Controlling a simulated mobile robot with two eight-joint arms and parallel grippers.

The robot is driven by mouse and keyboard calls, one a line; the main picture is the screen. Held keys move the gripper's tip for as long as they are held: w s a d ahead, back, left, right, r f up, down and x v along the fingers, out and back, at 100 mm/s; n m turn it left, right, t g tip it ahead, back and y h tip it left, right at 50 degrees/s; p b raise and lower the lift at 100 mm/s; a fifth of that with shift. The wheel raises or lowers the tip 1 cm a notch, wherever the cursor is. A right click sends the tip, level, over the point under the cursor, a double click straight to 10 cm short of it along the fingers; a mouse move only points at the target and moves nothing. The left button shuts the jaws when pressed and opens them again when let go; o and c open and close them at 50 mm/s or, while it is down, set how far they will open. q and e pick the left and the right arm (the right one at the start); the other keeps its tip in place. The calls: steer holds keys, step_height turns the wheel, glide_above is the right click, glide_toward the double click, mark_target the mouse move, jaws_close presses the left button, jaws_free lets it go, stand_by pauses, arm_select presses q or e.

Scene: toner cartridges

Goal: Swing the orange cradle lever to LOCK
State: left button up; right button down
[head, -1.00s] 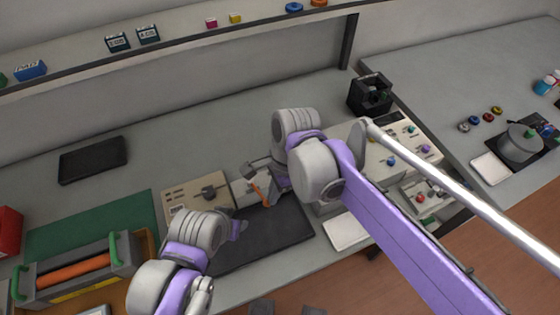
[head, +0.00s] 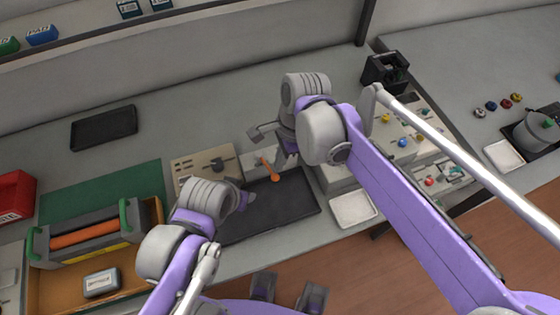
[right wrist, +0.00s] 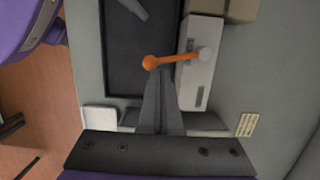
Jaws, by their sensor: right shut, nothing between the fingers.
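The orange lever (head: 270,171) has a round knob and sits at the back edge of a dark flat tray (head: 290,200). In the right wrist view the lever (right wrist: 175,58) runs from a pivot on a pale grey block (right wrist: 199,80) leftward to its knob over the dark tray. My right gripper (right wrist: 158,75) is shut and empty, its fingertips just below the knob in that view; whether they touch it I cannot tell. In the head view the right wrist partly hides the block. My left gripper (head: 247,199) is by the tray's left side, its fingers unclear. No LOCK marking is readable.
A beige panel with a dark knob (head: 196,169) stands left of the lever. An orange-roller unit (head: 85,238) lies further left. A control panel (head: 410,140) and a white tray (head: 353,208) are at right. The counter behind is mostly clear.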

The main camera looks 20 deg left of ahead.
arm_select(q)
steer(key=shift+w+r, duration=0.1)
steer(key=shift+r, duration=0.15)
arm_select(e)
steer(key=v, duration=0.7)
steer(key=shift+s, duration=0.1)
